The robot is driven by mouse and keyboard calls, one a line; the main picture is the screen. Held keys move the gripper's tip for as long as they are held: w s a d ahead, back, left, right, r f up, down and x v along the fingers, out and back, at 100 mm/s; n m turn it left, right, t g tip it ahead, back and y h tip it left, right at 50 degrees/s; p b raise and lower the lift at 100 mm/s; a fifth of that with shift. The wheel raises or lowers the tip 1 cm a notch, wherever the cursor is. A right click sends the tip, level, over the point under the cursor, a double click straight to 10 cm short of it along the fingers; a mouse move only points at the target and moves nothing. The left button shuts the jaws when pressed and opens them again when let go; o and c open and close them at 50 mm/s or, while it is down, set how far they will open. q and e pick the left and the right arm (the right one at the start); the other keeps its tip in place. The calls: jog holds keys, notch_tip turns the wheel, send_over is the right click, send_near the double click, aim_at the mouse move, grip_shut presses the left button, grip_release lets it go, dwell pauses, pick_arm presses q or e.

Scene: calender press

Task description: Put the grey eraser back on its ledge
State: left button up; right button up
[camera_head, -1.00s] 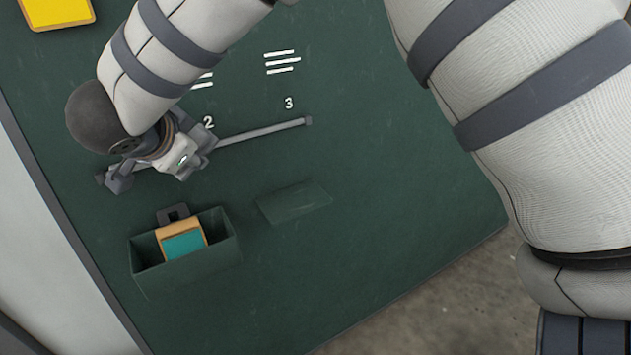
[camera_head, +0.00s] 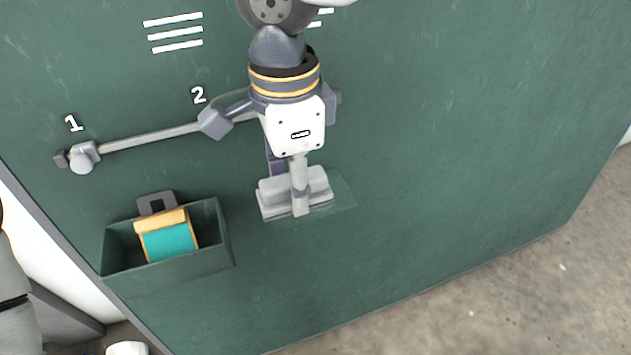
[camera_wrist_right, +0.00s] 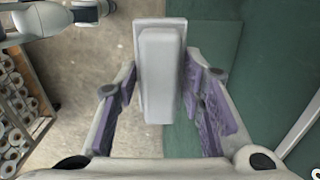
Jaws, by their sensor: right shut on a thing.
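The grey eraser (camera_head: 276,199) is a pale block on a flat backing. My right gripper (camera_head: 299,207) comes down from the top of the head view and is shut on it. In the right wrist view, the eraser (camera_wrist_right: 160,75) stands lengthwise between the purple-padded fingers of my right gripper (camera_wrist_right: 165,98). The ledge (camera_head: 343,192), a thin green plate on the board, shows behind and to the right of the eraser. The eraser overlaps its left part in the picture; I cannot tell whether they touch. My left gripper is not in view.
A rail (camera_head: 150,138) with a knobbed slider (camera_head: 82,158) at mark 1 runs behind my right gripper. A green open box (camera_head: 190,272), left of the eraser, holds an orange-and-teal block (camera_head: 168,238). The board's lower right is clear. Spool shelves (camera_wrist_right: 20,110) stand left in the wrist view.

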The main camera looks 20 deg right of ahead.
jog(key=w+d+f, duration=0.1)
jog(key=w+f, duration=0.1)
jog(key=w, duration=0.1)
jog(key=w+d+f+b, duration=0.1)
jog(key=w+d+f, duration=0.1)
jog(key=f, duration=0.1)
jog(key=w+d+f, duration=0.1)
jog(key=w+f, duration=0.2)
jog(key=shift+w+d+f, duration=0.15)
jog(key=shift+w+d, duration=0.05)
jog(key=shift+w, duration=0.1)
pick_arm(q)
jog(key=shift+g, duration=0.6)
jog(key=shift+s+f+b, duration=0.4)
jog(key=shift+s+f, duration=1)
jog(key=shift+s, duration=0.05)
pick_arm(e)
jog(key=shift+w+d+f, duration=0.1)
jog(key=shift+f, duration=0.75)
jog(key=shift+w+d+f, duration=0.1)
jog(key=shift+f, duration=0.7)
jog(key=shift+f, duration=0.1)
jog(key=o, duration=1)
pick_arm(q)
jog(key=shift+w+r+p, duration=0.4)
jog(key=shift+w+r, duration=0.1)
pick_arm(e)
notch_tip(320, 180, up, 12)
